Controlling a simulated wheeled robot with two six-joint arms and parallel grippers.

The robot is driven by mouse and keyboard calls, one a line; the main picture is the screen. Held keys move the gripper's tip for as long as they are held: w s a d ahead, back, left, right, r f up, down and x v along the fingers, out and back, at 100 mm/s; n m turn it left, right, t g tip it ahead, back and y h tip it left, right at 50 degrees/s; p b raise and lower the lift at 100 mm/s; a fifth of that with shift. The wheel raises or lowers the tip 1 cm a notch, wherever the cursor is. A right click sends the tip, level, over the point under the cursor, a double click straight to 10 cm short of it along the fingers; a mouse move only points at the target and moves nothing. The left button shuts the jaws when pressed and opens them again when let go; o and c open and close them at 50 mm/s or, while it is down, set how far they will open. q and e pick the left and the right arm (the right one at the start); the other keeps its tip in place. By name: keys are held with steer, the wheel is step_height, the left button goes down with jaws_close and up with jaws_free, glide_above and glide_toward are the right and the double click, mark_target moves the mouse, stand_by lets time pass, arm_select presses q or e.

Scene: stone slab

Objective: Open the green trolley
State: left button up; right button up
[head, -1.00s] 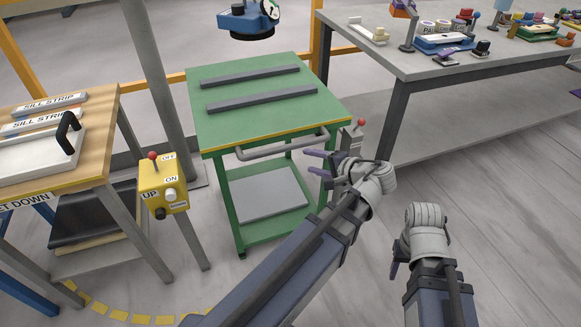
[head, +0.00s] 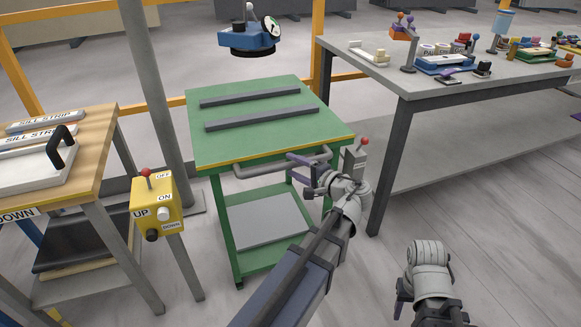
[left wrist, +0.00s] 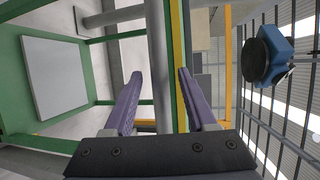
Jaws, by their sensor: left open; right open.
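The green trolley (head: 265,134) stands in the middle of the head view, with a green top, a yellow front edge and a grey bar handle (head: 262,172) along its front. My left gripper (head: 292,167) is open at the right part of the handle. In the left wrist view the handle (left wrist: 157,50) runs between the two purple fingers of my left gripper (left wrist: 159,72); I cannot tell whether they touch it. A grey box with a red-knobbed lever (head: 354,163) sits at the trolley's front right corner. My right gripper (head: 402,296) is open and apart, low at the right.
A yellow button box (head: 157,203) on a post stands left of the trolley, beside a wooden table (head: 92,150). A grey workbench (head: 420,79) with several small items stands at the right. A blue device (head: 249,35) is behind the trolley.

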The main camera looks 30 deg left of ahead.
arm_select(q)
steer(key=shift+x, duration=0.95)
jaws_close()
stand_by(0.8)
